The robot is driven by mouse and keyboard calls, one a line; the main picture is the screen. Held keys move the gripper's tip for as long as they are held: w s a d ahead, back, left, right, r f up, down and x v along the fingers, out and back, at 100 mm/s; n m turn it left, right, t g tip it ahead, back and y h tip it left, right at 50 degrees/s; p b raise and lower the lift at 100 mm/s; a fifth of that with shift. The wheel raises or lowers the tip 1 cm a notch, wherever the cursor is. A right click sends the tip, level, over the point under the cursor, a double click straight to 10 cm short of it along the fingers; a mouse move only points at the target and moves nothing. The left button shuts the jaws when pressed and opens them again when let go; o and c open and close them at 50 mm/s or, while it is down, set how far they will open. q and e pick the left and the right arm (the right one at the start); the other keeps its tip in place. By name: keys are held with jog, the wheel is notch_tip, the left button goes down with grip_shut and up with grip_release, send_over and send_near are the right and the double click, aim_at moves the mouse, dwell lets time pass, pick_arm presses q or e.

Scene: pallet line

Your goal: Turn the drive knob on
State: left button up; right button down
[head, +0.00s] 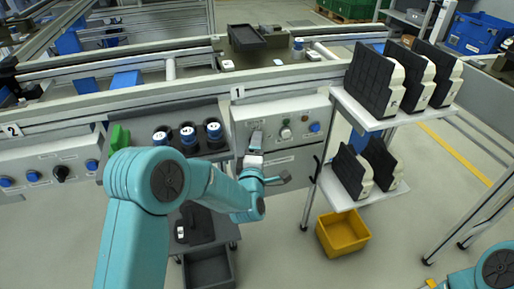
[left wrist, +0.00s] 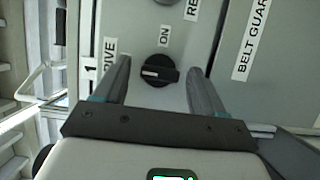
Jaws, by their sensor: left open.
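The drive knob (left wrist: 160,70) is black and round with a raised grip bar. In the left wrist view its white mark is at the left end of the bar, on the DRIVE label (left wrist: 109,62) side, not toward the ON label (left wrist: 164,36). My left gripper (head: 262,148) is open in front of the control panel (head: 300,108) marked 1. In the left wrist view its fingers stand on either side of the knob, apart from it. In the head view my gripper hides the knob. My right gripper is out of view.
A shelf rack (head: 340,192) with black-and-white parts stands close on the right. A yellow bin (head: 343,233) is on the floor below. Cups (head: 188,134) stand to the left.

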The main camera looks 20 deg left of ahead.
pick_arm(q)
jog(key=shift+w, duration=0.1)
jog(key=c, duration=1.1)
jog(key=shift+o, duration=0.2)
jog(key=shift+m, duration=0.3)
jog(key=shift+w+d+r+m+g+y+p, duration=0.1)
jog(key=shift+m+g+y+p, duration=0.75)
jog(key=shift+m+p, duration=1.4)
jog(key=shift+d+r+m+g+y+p, duration=0.15)
jog(key=shift+m+g+y+p, duration=0.25)
jog(key=shift+m+g+p, duration=1.4)
jog(key=shift+w+r+m+g+y+p, duration=0.1)
jog(key=shift+m+g+y+p, duration=0.5)
jog(key=shift+m+p, duration=2.05)
jog(key=shift+p, duration=0.3)
